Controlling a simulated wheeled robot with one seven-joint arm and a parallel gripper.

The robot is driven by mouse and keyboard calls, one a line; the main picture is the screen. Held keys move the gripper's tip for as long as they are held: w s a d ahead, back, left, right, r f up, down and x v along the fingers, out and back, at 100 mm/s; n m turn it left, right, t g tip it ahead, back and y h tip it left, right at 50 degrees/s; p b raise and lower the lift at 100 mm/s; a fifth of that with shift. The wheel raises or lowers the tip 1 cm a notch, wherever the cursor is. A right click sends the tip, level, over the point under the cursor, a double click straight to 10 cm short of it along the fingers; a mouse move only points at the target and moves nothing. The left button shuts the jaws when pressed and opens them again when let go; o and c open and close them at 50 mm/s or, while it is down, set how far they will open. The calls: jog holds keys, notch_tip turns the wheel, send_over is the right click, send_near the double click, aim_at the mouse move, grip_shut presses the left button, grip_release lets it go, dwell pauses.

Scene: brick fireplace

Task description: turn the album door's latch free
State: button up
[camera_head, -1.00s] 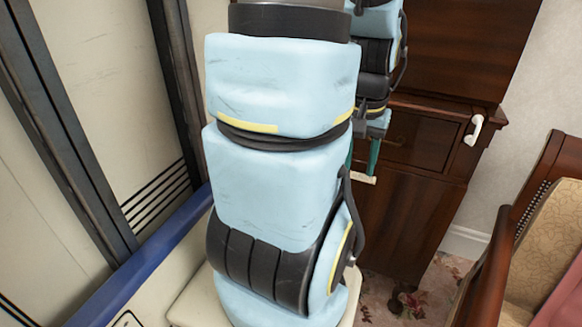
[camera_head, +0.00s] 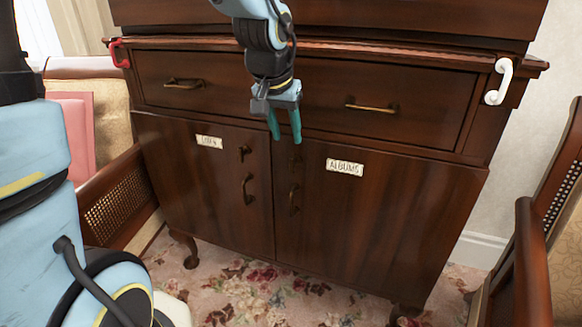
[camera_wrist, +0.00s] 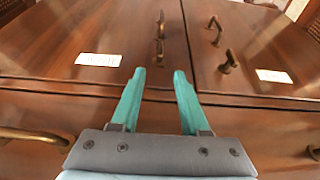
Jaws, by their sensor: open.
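The album door (camera_head: 385,215) is the right-hand door of a dark wooden cabinet, with a white ALBUMS label (camera_head: 344,167). It looks closed. In the wrist view, where the cabinet appears upside down, its label (camera_wrist: 98,60) is on the left. The small dark latch (camera_wrist: 160,50) is near the door's inner edge, with the pull handle (camera_wrist: 161,22) beyond it. The handle also shows in the head view (camera_head: 294,199). My gripper (camera_head: 286,139) is open and empty, its teal fingers pointing down. In the wrist view the latch lies beyond the fingertips (camera_wrist: 159,76), between their lines.
The left door (camera_head: 205,190) has its own label, latch (camera_head: 244,150) and handle (camera_head: 248,190). A drawer (camera_head: 385,105) with brass handles is above. A white hook-like handle (camera_head: 498,82) and a red one (camera_head: 119,53) sit at the cabinet's corners. Chairs flank it.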

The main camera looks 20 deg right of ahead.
aim_at(292, 158)
jog(key=b+x, duration=0.2)
jog(key=x, duration=0.7)
jog(key=shift+f, duration=0.2)
grip_shut()
